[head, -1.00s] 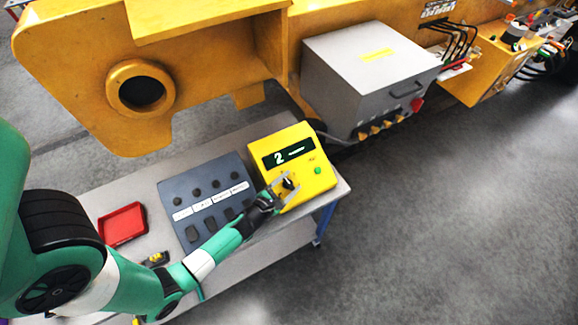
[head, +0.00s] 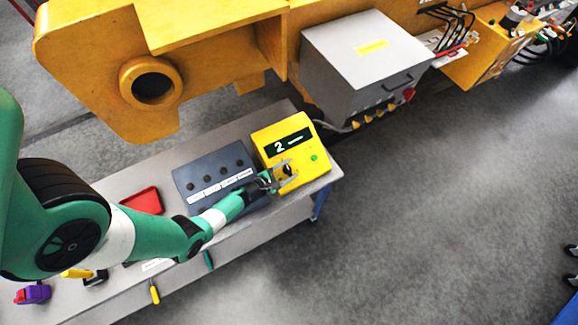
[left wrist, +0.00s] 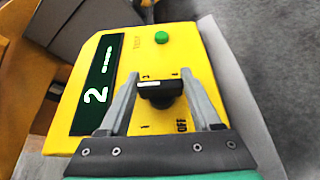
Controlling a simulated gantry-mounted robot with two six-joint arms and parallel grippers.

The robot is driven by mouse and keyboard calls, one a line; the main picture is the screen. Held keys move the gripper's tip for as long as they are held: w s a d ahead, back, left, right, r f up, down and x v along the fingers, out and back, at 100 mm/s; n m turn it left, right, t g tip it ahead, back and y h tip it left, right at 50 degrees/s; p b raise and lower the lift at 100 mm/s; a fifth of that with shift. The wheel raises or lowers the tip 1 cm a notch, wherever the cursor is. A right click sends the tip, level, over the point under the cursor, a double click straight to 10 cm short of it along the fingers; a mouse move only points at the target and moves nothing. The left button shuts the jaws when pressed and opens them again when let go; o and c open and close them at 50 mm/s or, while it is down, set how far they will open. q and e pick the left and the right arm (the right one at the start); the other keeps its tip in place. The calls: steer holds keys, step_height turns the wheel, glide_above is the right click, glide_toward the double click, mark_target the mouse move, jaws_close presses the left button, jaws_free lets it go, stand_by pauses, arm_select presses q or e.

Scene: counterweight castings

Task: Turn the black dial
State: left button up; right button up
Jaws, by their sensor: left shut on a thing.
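The yellow box (head: 301,136) stands at the right end of the bench, with a dark display showing "2" and a green button (head: 313,157). The black dial (left wrist: 160,89) is on its face, with "OFF" and other marks around it. My left gripper (head: 281,172) reaches it from the left. In the left wrist view my left gripper (left wrist: 158,92) has one finger on each side of the dial and is shut on it. Part of the dial is hidden by the fingers in the head view. My right gripper is not in view.
A dark panel (head: 190,176) with knobs and white labels lies left of the yellow box. A red tray (head: 144,201) is further left on the bench (head: 120,187). A grey cabinet (head: 355,60) and a large yellow casting (head: 90,60) stand behind.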

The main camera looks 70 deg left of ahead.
arm_select(q)
steer(key=shift+w+r, duration=0.1)
steer(key=shift+r, duration=0.1)
steer(key=o, duration=1.4)
steer(key=shift+f, duration=0.15)
steer(key=p+v, duration=0.4)
steer(key=v, duration=0.8)
steer(key=shift+a+f, duration=0.1)
steer(key=shift+w, duration=0.1)
